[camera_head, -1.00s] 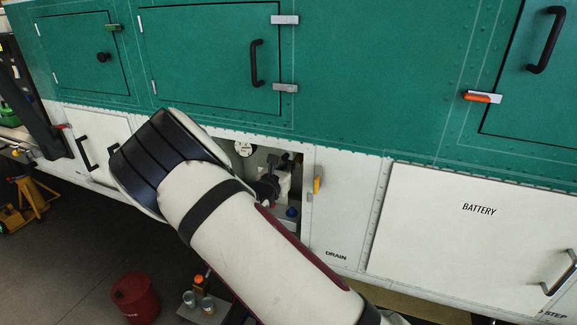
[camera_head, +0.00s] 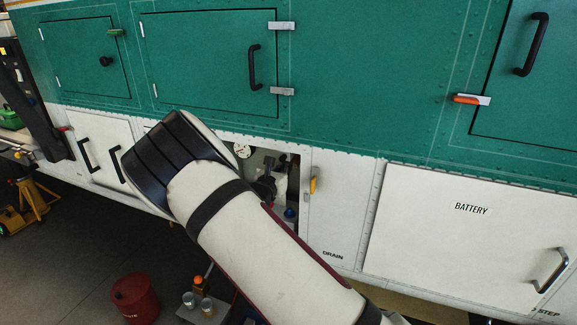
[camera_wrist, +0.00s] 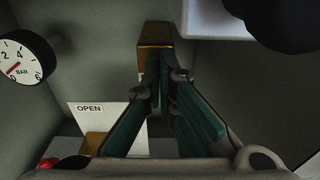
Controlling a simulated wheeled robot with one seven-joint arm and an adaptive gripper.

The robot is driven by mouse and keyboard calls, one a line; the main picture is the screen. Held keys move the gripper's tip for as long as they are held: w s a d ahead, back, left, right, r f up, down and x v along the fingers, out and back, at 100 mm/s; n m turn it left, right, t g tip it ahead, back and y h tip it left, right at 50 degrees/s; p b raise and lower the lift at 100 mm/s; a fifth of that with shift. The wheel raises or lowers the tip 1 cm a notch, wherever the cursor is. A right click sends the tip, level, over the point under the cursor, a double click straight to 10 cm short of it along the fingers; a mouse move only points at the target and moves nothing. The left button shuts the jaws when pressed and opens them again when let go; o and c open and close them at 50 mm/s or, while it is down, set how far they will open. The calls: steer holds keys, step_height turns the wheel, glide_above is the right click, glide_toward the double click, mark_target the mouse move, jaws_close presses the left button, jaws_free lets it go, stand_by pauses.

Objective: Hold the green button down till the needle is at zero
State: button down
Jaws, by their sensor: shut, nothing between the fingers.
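The white gauge (camera_wrist: 20,57), marked BAR, is on the left wall in the wrist view and cut by the picture edge. Its red needle lies in the lower left of the dial; I cannot read its exact value. The gauge also shows in the head view (camera_head: 242,151). My gripper (camera_wrist: 163,65) is shut and empty, its teal-padded fingers meeting just in front of a brass-coloured block (camera_wrist: 154,33). I cannot tell whether they touch it. No green button shows; the block or fingers may hide it.
The open bay holds a white OPEN plate (camera_wrist: 112,121), a red knob (camera_wrist: 48,162) and a white box (camera_wrist: 205,18) close on the right. A dark rounded part (camera_wrist: 290,20) is at the upper right. Outside, a red can (camera_head: 135,298) stands on the floor.

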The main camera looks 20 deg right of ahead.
steer(key=v, duration=1.1)
steer(key=shift+s+a, duration=0.25)
steer(key=shift+a, duration=0.1)
